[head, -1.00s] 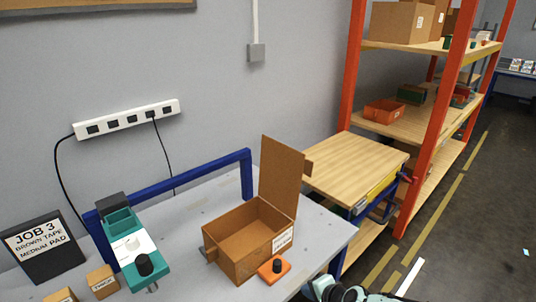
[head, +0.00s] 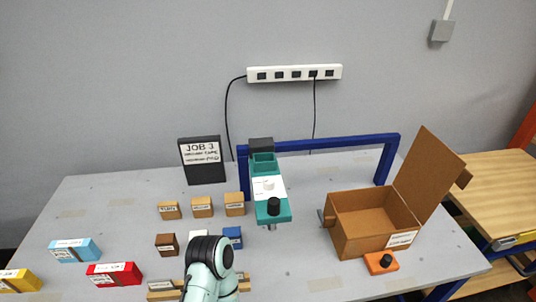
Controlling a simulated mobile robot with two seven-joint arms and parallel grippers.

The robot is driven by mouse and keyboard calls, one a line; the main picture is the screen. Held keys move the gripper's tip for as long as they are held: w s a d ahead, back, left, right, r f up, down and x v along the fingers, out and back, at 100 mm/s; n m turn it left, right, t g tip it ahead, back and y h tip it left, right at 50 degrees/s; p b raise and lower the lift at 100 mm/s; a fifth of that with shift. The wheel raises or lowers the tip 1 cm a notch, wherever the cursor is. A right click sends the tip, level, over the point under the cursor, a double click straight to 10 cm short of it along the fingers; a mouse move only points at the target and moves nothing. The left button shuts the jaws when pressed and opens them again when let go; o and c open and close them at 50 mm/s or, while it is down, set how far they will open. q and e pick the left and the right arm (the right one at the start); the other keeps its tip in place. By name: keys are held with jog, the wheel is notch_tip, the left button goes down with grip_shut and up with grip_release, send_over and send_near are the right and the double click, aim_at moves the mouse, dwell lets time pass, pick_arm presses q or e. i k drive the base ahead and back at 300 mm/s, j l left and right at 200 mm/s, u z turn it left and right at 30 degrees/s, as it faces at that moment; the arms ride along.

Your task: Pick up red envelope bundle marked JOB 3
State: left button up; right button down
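A red envelope bundle (head: 115,274) with a white label lies on the grey table at the lower left; the label is too small to read. A light blue bundle (head: 75,250) lies behind it to the left. A yellow bundle (head: 18,281) lies at the left edge. A black sign (head: 202,160) reading JOB 3 stands at the back of the table. One teal and black arm of mine rises at the bottom middle, right of the red bundle. Its fingertips are not visible, and I cannot tell which arm it is.
An open cardboard box (head: 372,222) and an orange button block (head: 381,262) stand at the right. A teal plotter head (head: 270,210) hangs from a blue frame (head: 340,143). Several small labelled blocks (head: 202,207) sit mid-table. The back left table area is clear.

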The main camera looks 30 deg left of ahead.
aim_at(123, 274)
jog(key=u, duration=2.55)
jog(key=j+u, duration=0.25)
